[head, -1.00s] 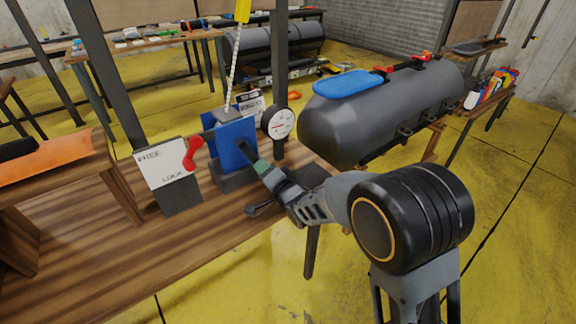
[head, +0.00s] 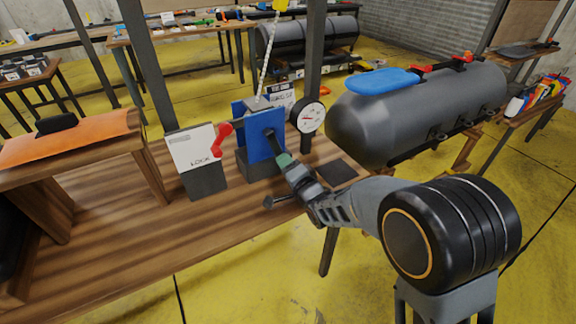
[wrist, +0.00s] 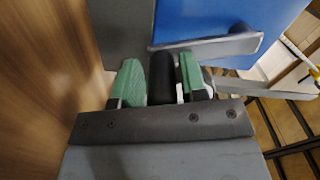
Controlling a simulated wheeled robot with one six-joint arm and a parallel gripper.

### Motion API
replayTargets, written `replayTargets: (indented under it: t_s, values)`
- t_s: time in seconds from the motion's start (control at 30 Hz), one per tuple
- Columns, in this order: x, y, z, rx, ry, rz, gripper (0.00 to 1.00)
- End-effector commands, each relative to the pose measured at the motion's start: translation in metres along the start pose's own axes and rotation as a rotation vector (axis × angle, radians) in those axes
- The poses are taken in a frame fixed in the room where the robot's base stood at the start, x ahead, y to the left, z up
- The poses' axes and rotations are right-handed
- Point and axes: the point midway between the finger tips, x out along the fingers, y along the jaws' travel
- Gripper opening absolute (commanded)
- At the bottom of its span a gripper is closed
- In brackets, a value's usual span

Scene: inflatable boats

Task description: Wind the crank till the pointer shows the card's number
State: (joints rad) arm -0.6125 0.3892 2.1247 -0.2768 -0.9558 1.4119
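The blue winch (head: 264,136) stands on the wooden bench, with a white rope rising from it. Its grey crank arm (wrist: 208,47) lies across the blue side in the wrist view. My gripper (head: 283,160) is at the crank; in the wrist view its green fingertips (wrist: 160,80) are shut around the black crank handle (wrist: 163,76). The round white dial (head: 307,118) with a reddish pointer stands just right of the winch; its reading is too small to tell. A white card (head: 281,96) shows partly behind the winch, its writing unreadable.
A white lock board (head: 193,150) with a red lever (head: 221,140) stands left of the winch. A grey inflatable tube (head: 425,110) with a blue pad lies at right. An orange-topped stand (head: 70,138) is at left. The front of the bench (head: 150,235) is mostly clear.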

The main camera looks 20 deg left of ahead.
Motion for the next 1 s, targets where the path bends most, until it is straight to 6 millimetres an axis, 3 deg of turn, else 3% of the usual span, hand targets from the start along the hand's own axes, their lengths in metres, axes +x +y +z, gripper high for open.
replayTargets:
  t_s: [0.13,0.37,0.53,1.0]
  values:
    - [0.000,-0.001,-0.002,0.000,0.004,-0.002,0.53]
    - [0.000,-0.001,-0.003,0.000,0.006,-0.003,0.53]
    - [-0.012,-0.001,-0.003,0.000,0.006,-0.003,0.53]
    - [-0.115,0.004,0.000,0.000,0.006,-0.008,0.53]
